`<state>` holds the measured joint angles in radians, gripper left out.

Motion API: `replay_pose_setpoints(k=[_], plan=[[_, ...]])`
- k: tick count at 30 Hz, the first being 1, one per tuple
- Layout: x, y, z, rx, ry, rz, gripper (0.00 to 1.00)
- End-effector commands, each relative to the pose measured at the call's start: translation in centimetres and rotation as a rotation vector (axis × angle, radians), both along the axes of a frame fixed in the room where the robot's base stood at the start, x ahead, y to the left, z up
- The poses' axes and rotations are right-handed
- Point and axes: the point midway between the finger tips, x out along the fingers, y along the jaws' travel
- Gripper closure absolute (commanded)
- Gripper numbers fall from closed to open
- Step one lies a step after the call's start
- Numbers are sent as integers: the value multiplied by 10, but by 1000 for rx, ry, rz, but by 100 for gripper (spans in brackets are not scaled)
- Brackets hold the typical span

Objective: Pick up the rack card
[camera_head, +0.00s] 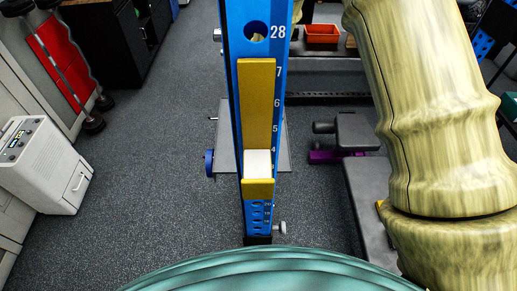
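A blue upright post (233,100) with white numbers stands in the middle of the head view. A long yellow plate (257,100) is on its front face. A small white piece (257,162) sits at the lower end of the plate, just above a yellow lip (258,188). This white piece may be the rack card; I cannot tell for sure. My arm, with a pale wood-like surface, fills the right side. My gripper is not in view.
A grey bench (366,200) is right of the post, partly behind my arm. A white appliance (40,165) stands at left. A red-sided rack (62,60) and an orange bin (322,33) are farther back. The floor left of the post is clear.

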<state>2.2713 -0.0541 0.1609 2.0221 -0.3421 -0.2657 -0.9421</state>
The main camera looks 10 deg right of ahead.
Motion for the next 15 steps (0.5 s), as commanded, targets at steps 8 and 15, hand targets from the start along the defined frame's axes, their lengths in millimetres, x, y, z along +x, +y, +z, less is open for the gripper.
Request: replay_pose_setpoints(k=[8, 15], plan=[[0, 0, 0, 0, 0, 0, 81], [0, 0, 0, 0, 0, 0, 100]])
